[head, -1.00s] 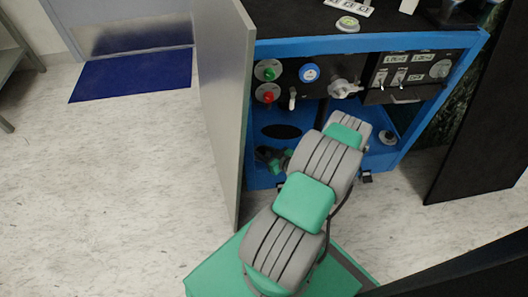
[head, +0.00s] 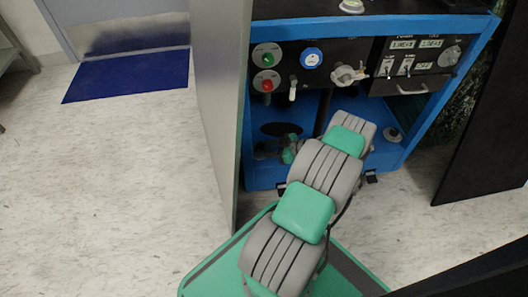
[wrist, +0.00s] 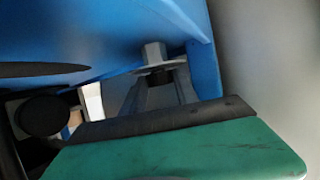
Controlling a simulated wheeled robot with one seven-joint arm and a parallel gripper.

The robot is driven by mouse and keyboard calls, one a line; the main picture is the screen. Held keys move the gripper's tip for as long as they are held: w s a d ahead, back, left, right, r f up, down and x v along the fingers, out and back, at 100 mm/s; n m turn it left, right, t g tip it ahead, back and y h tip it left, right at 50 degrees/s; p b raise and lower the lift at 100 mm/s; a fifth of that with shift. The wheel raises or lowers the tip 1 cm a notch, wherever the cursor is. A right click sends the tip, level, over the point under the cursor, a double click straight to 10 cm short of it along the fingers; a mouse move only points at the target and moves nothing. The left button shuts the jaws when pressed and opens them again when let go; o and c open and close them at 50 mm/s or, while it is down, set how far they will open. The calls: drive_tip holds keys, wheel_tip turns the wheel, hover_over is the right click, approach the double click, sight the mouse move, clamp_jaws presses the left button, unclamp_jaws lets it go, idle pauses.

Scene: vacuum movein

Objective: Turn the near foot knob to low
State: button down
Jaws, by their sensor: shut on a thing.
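A blue cabinet (head: 262,172) with a control panel stands in front of me, and its lower front edge sits just off the floor. In the wrist view, a pale hexagonal foot stem (wrist: 154,51) comes down near the cabinet's corner, with a flat foot knob (wrist: 157,68) on it. My gripper (wrist: 160,80) has its two grey fingers closed around this knob from below. The green cover at the bottom of the wrist view hides the finger bases. In the head view, my gripper's end is small and dark near the cabinet's lower left, so its grip cannot be made out there.
A grey upright panel (head: 218,110) stands close to the left of my arm. A dark panel (head: 480,140) stands at the right. The control panel has green (head: 267,60) and red (head: 267,86) knobs. Open floor (head: 110,180) lies at the left, before a blue mat (head: 130,73).

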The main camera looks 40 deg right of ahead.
drive_tip(key=shift+n+g+y, duration=0.3)
drive_tip(key=shift+y, duration=0.1)
drive_tip(key=c, duration=0.9)
unclamp_jaws()
drive_tip(key=shift+c, duration=0.2)
drive_tip(key=p+v, duration=0.2)
drive_tip(key=v, duration=0.5)
drive_tip(key=shift+s, duration=0.1)
drive_tip(key=shift+s+d+r, duration=0.1)
drive_tip(key=shift+s+d, duration=0.1)
drive_tip(key=shift+s, duration=0.1)
